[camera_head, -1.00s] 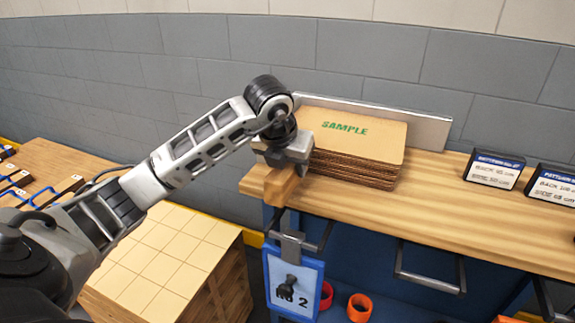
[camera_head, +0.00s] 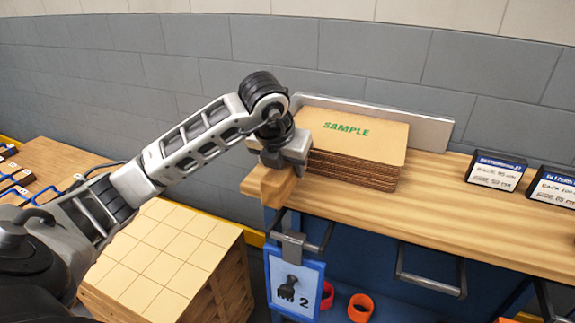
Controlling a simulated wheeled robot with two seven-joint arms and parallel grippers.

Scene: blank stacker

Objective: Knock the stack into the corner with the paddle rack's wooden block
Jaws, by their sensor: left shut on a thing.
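The stack of brown cardboard sheets (camera_head: 352,150), its top sheet printed "SAMPLE" in green, lies on the wooden bench top (camera_head: 480,228) in front of a low metal fence (camera_head: 425,130). Its edges look fairly even. My left gripper (camera_head: 275,172) is at the stack's left side, over the bench's left end, and is shut on the wooden block (camera_head: 267,188). The block shows partly below the gripper. The gripper hides the stack's left edge and the corner there, so I cannot tell whether the block touches the stack. My right gripper is out of view.
Two dark label blocks (camera_head: 495,172) stand on the bench at right. A blue-framed "NO 2" sign (camera_head: 295,284) hangs below the bench's left end, near orange rings (camera_head: 360,307). A gridded pallet stack (camera_head: 160,255) stands at lower left. Blue-handled paddles (camera_head: 40,195) lie on the left table.

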